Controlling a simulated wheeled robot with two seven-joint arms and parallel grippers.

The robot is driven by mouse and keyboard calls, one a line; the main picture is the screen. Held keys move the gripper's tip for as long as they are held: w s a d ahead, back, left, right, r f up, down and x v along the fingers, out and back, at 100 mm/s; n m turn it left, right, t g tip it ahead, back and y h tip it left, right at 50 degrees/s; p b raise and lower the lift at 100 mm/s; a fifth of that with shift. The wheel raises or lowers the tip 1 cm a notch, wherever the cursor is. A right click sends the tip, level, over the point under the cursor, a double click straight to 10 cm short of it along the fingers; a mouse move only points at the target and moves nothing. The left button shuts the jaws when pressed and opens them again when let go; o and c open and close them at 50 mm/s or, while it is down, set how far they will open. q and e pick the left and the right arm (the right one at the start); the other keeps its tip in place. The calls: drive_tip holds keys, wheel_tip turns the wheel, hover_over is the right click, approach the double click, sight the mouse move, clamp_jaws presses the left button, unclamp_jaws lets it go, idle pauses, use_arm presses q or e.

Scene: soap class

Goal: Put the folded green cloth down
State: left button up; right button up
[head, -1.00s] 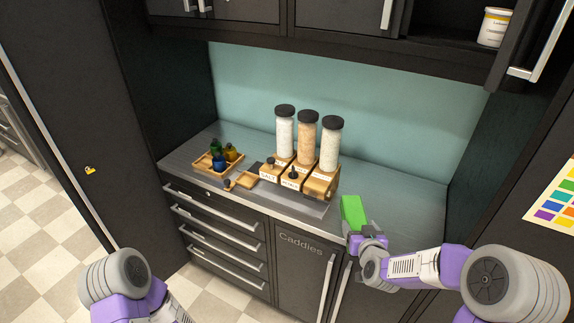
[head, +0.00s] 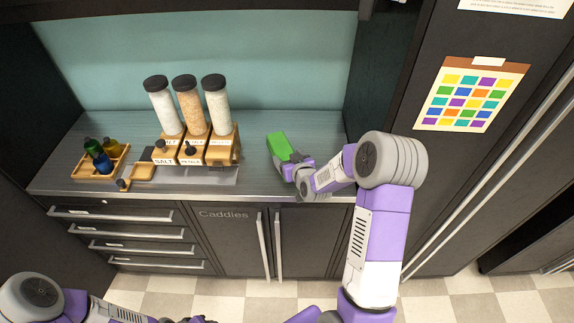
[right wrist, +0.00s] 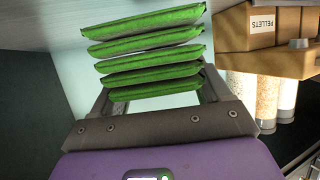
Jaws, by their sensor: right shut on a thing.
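The folded green cloth (head: 280,146) is in my right gripper (head: 293,163), over the counter to the right of the dispensers. In the right wrist view the cloth (right wrist: 150,52) shows as several stacked green-edged layers, with the right gripper's fingers (right wrist: 160,92) on either side of it. The gripper is shut on the cloth. The cloth is close to the grey counter (head: 317,128); I cannot tell whether it touches it. My left forearm shows at the lower left of the head view, but its gripper is out of frame.
Three dispensers with dark lids (head: 188,106) stand on labelled wooden bases (head: 220,150) left of the cloth. A wooden tray (head: 80,175) with small bottles (head: 100,160) is farther left. The counter is bare around the cloth. A tall dark cabinet stands to the right.

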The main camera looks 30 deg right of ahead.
wheel_tip(320, 180, down, 4)
drive_tip(key=shift+r, duration=0.25)
drive_tip(key=o, duration=1.1)
drive_tip(key=shift+s+r, duration=0.1)
drive_tip(key=shift+s, duration=0.1)
drive_tip(key=v, duration=1.1)
drive_tip(key=shift+s, duration=0.35)
